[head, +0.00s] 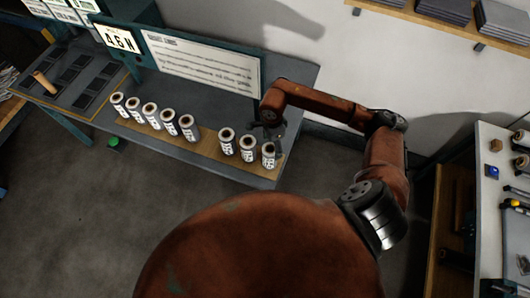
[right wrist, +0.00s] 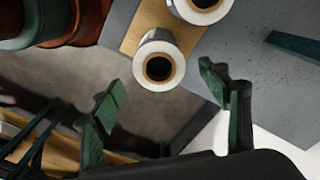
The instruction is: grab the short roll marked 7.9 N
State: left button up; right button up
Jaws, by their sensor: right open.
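Short rolls with white labels stand upright in a row along the front of a grey table. One group of rolls (head: 150,115) is at the left. Three rolls stand at the right, one of them at its left end (head: 227,140). The label figures are too small to read, so I cannot tell which is 7.9 N. My right gripper (head: 270,132) is open at the rightmost roll (head: 268,157). In the right wrist view a roll (right wrist: 152,42) shows between and beyond the open fingers (right wrist: 162,86), with nothing gripped. My left gripper is not in view.
The rolls stand on a wooden strip at the edge of the table (head: 300,88). A sign board (head: 205,66) stands behind them. A second roll (right wrist: 200,8) is close beside the nearest one in the right wrist view. A bench (head: 502,200) with small items is at the right.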

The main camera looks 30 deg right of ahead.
aim_at(270, 155)
jog(key=shift+s+a+f+b, duration=0.1)
jog(key=shift+f+b, duration=0.35)
jog(key=shift+f, duration=0.2)
jog(key=shift+s+a+f, duration=0.1)
jog(key=shift+f, duration=0.05)
jog(key=shift+a+f, duration=0.2)
jog(key=shift+f, duration=0.05)
jog(key=f, duration=0.2)
jog(key=f+p, duration=0.1)
jog(key=f, duration=0.1)
jog(key=f+p, duration=0.1)
jog(key=f, duration=0.1)
jog(key=shift+w, duration=0.25)
jog(key=shift+f, duration=0.55)
jog(key=shift+c, duration=0.7)
jog(key=c, duration=1.2)
jog(key=shift+w+r, duration=0.1)
